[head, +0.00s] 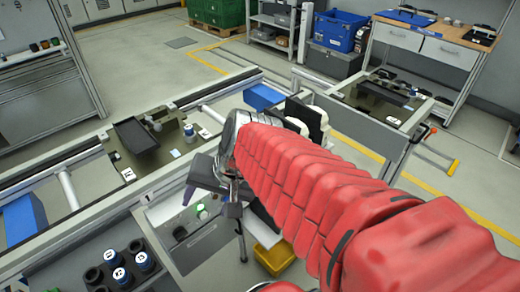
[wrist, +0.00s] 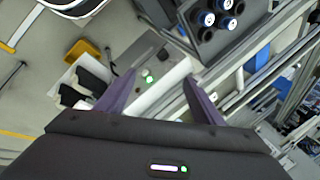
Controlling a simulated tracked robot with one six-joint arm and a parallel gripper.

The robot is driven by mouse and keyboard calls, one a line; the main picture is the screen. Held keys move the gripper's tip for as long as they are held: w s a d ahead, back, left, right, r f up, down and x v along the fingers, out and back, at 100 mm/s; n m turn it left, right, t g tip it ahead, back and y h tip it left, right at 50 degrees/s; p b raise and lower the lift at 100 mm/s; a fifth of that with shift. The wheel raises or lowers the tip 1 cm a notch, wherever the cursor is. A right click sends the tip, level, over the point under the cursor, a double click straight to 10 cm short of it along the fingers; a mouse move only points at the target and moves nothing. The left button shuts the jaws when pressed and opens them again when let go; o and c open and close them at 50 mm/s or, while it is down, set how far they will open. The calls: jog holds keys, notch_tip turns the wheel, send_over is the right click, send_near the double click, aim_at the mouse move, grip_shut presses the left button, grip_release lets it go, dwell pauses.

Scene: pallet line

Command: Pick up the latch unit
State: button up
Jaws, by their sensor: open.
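I cannot tell for certain which part is the latch unit. A black angled part (head: 136,136) lies on a dark pallet plate (head: 160,166) on the line, left of my arm in the head view. Small grey and blue-white pieces (head: 189,133) stand on the same plate. My gripper (head: 214,190) is beyond the end of my red-covered arm, above a grey control box, apart from the plate. In the wrist view my gripper (wrist: 158,76) has its two purple fingers spread with nothing held between them. A pale bar and a green-lit button show behind the fingers.
The control box (head: 190,243) with its green button is under my gripper. Dark holders with blue-and-white cylinders (head: 144,262) stand at lower left. A yellow bin (head: 273,258) is below my arm. Another plate (head: 390,100) lies on the line at right. Open floor lies behind.

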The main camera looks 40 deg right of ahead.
jog(key=d+m+t+h, duration=0.1)
jog(key=d+m+t, duration=0.8)
jog(key=d+m, duration=1.8)
jog(key=shift+w+d+r+h, duration=0.3)
jog(key=shift+d+r+h, duration=0.1)
jog(key=shift+d, duration=0.35)
jog(key=shift+w+f, duration=0.1)
jog(key=shift+w, duration=0.05)
jog(key=x, duration=0.7)
jog(key=shift+w+f, duration=0.3)
jog(key=shift+w, duration=0.35)
